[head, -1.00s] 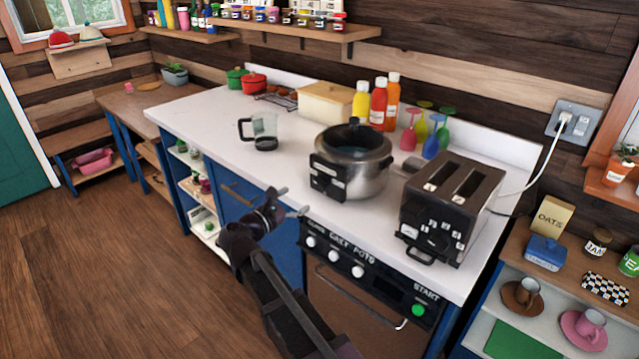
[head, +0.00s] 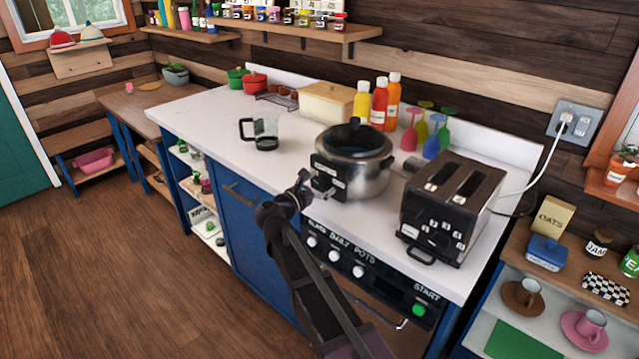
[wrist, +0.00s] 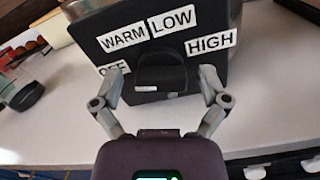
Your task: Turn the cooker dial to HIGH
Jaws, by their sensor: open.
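The cooker (head: 352,160) is a round silver pot with a dark lid, standing on the white counter. Its black front panel (wrist: 105,30) carries white labels OFF, WARM, LOW and HIGH (wrist: 210,41). The dark dial (wrist: 162,73) sits low in the middle of the panel, with a small white mark at its lower left, toward the OFF side. My gripper (head: 318,187) is at the panel in the head view. In the wrist view my gripper (wrist: 162,85) is open, with one finger on each side of the dial. I cannot tell whether the fingers touch it.
A black toaster (head: 452,208) stands to the right of the cooker. A glass jug (head: 264,132) stands to its left. Orange, red and yellow bottles (head: 379,104) and coloured goblets (head: 432,135) stand behind. Oven knobs (head: 334,256) are below the counter edge.

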